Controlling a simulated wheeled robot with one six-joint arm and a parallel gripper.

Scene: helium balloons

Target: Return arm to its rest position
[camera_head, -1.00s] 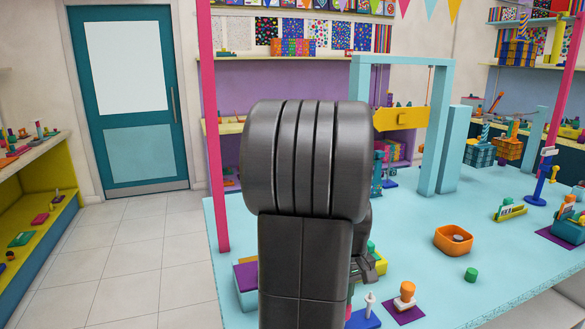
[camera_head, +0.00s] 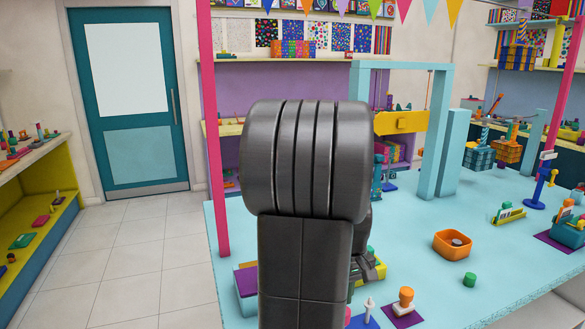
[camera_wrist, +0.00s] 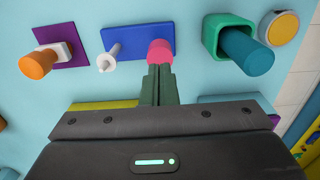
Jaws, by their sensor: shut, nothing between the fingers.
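My arm rises in the middle of the head view and hides part of the blue table (camera_head: 420,225). My gripper (camera_head: 370,268) shows only partly beside the arm, low over the table. In the wrist view my gripper (camera_wrist: 159,85) has its two dark green fingers together, with nothing held. The fingertips point at a pink round-topped piece (camera_wrist: 160,52) on a blue base (camera_wrist: 135,35). They overlap its lower edge in the picture; I cannot tell whether they touch it.
A white peg (camera_wrist: 107,60), an orange-topped piece (camera_wrist: 40,62) and a green holder with a teal cylinder (camera_wrist: 245,52) stand near the fingers. A light-blue frame (camera_head: 437,130) rises behind.

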